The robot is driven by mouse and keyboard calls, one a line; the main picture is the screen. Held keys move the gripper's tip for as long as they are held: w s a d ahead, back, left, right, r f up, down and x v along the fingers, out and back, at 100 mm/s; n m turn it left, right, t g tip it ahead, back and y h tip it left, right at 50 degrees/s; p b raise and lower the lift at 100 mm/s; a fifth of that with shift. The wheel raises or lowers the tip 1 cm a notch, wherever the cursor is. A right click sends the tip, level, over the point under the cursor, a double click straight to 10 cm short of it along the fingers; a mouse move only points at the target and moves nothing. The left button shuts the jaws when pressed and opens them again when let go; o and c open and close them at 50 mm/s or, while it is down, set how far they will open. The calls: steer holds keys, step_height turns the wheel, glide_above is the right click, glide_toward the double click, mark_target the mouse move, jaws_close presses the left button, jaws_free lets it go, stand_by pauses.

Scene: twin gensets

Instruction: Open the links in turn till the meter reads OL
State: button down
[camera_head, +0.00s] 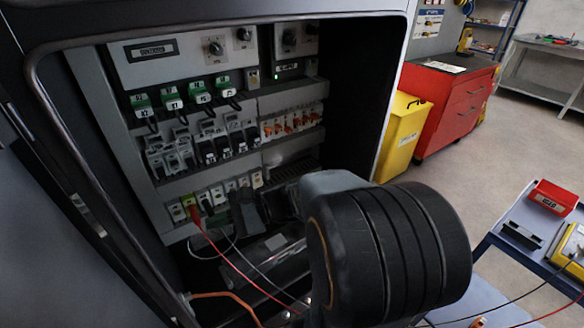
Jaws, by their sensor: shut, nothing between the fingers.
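An open cabinet holds rows of terminals and switches. The top row has several green-topped blocks (200,93) with black levers. Below it is a row of grey-white lever blocks (208,140), and orange-topped pieces (290,122) sit to their right. The bottom row has white blocks (217,193); a red lead (225,253) meets it near its left end. I cannot tell which pieces are the links. A yellow meter (570,248) is cut off at the right edge; its reading is not visible. My gripper (243,216), dark and partly hidden by my arm, appears shut and empty before the bottom row's right end.
Loose red, white and orange leads (222,295) cross the cabinet's lower opening. A blue-framed cart (500,262) with a red bin (552,198) stands at right. A yellow bin (404,135) and red drawer cabinet (450,100) stand behind. Floor between is clear.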

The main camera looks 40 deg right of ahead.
steer(key=w+d+f+m+t+y+b, duration=0.1)
steer(key=w+d+f+m+t+b, duration=0.15)
steer(key=d+m+t, duration=0.2)
steer(key=m+t+h+b, duration=0.7)
steer(key=m+t+h, duration=1)
glide_toward(291, 130)
steer(key=w+r, duration=0.2)
steer(key=w, duration=0.4)
steer(key=shift+s+d+r+g, duration=0.15)
steer(key=shift+r+g, duration=0.1)
steer(key=shift+r, duration=0.5)
steer(key=shift+r+p, duration=0.75)
steer(key=shift+r, duration=0.6)
